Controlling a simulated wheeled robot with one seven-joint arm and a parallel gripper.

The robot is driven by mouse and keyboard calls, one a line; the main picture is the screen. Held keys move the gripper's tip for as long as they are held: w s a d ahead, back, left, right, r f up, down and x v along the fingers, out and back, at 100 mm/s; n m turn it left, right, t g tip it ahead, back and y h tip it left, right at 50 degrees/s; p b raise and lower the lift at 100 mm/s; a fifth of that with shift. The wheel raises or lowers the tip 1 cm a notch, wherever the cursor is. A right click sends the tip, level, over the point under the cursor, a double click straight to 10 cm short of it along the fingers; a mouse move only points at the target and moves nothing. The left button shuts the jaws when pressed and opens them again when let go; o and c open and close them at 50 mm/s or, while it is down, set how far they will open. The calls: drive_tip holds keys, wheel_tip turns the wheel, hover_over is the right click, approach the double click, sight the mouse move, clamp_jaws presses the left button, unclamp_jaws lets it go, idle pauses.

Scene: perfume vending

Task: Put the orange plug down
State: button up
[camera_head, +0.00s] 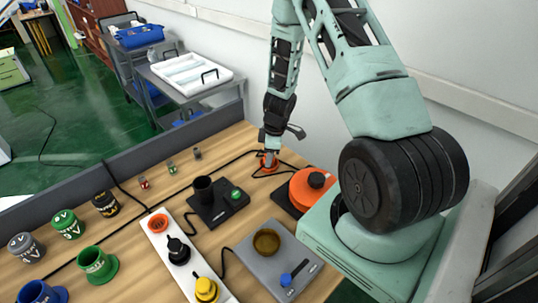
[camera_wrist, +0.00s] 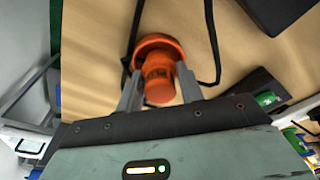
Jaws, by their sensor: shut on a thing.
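The orange plug (camera_wrist: 160,88) sits between the two fingers of my gripper (camera_wrist: 159,90) in the wrist view, its flared end toward the wooden table. In the head view the orange plug (camera_head: 268,164) is small, at the back of the table near the wall, under my gripper (camera_head: 271,153). My gripper is shut on it and points down. A black cable runs beside it. I cannot tell for sure whether the plug touches the table top.
A white power strip (camera_head: 192,263) holds black and yellow plugs, with an orange socket at its far end. Black (camera_head: 219,213) and grey (camera_head: 262,262) devices stand near it. An orange round device (camera_head: 311,188) is close right of my gripper. Several coloured cups stand at left.

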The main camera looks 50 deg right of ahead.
drive_tip(key=shift+f, duration=0.1)
drive_tip(key=o, duration=1)
